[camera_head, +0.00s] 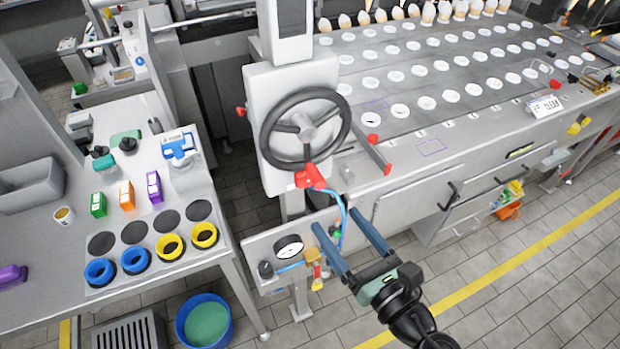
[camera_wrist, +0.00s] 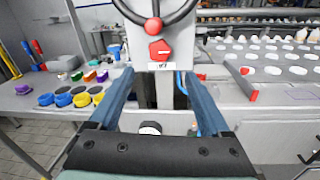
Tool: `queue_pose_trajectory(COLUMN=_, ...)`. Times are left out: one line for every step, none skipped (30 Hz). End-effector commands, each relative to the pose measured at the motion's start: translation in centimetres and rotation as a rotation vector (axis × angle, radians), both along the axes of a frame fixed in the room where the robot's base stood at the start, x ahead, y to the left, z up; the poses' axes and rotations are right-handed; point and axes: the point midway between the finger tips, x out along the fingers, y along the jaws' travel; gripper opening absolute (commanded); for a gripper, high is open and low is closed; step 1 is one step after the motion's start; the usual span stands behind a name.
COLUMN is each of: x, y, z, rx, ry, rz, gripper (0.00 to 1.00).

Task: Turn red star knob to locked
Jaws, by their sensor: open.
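The red star knob (camera_wrist: 160,51) is on the front of the pale machine column, below the handwheel. In the wrist view it carries a white pointer mark lying about level, and a small white label (camera_wrist: 162,66) sits under it, too small to read surely. In the head view the red knob (camera_head: 311,177) shows at the lower rim of the handwheel. My gripper (camera_head: 335,211) is open and empty, with its blue fingers pointing toward the column. In the wrist view the gripper (camera_wrist: 158,76) spans the column, and the knob appears between and just above its fingertips, apart from them.
The black handwheel (camera_head: 305,128) and a red ball (camera_wrist: 152,26) are just above the knob. A blue hose (camera_head: 343,215) and a gauge (camera_head: 289,248) are below. A red-ended lever (camera_head: 387,168) juts out to the right. A table (camera_head: 75,270) with colored rings stands left.

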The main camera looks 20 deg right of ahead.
Motion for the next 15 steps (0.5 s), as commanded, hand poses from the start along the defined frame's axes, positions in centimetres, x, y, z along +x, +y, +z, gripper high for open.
queue_pose_trajectory(x=1.2, y=0.1, z=0.4, rx=0.0, ry=-0.002, rz=0.002, gripper=0.81)
queue_pose_trajectory(x=1.9, y=0.3, z=0.4, rx=-0.001, ry=-0.003, rz=0.003, gripper=0.81)
queue_pose_trajectory(x=2.7, y=0.4, z=0.4, rx=-0.001, ry=-0.003, rz=0.003, gripper=0.81)
queue_pose_trajectory(x=3.4, y=0.4, z=0.4, rx=0.0, ry=-0.002, rz=0.003, gripper=0.81)
queue_pose_trajectory(x=4.0, y=0.6, z=0.4, rx=0.0, ry=-0.004, rz=0.003, gripper=0.81)
queue_pose_trajectory(x=4.8, y=0.7, z=0.4, rx=0.001, ry=-0.002, rz=0.003, gripper=0.81)
queue_pose_trajectory(x=5.4, y=0.8, z=0.4, rx=0.001, ry=-0.002, rz=0.004, gripper=0.81)
queue_pose_trajectory(x=6.0, y=0.8, z=0.4, rx=0.001, ry=-0.003, rz=0.003, gripper=0.81)
queue_pose_trajectory(x=6.7, y=0.9, z=0.3, rx=0.0, ry=-0.002, rz=0.003, gripper=0.81)
queue_pose_trajectory(x=7.2, y=1.0, z=0.4, rx=0.0, ry=-0.002, rz=0.003, gripper=0.81)
queue_pose_trajectory(x=7.6, y=1.0, z=0.3, rx=0.0, ry=-0.001, rz=0.002, gripper=0.81)
queue_pose_trajectory(x=8.1, y=1.1, z=0.3, rx=0.0, ry=-0.003, rz=0.002, gripper=0.81)
queue_pose_trajectory(x=8.5, y=1.1, z=0.2, rx=0.001, ry=-0.002, rz=0.002, gripper=0.81)
queue_pose_trajectory(x=8.8, y=1.2, z=0.2, rx=0.001, ry=-0.002, rz=0.002, gripper=0.81)
queue_pose_trajectory(x=9.1, y=1.2, z=0.2, rx=0.001, ry=-0.003, rz=0.001, gripper=0.81)
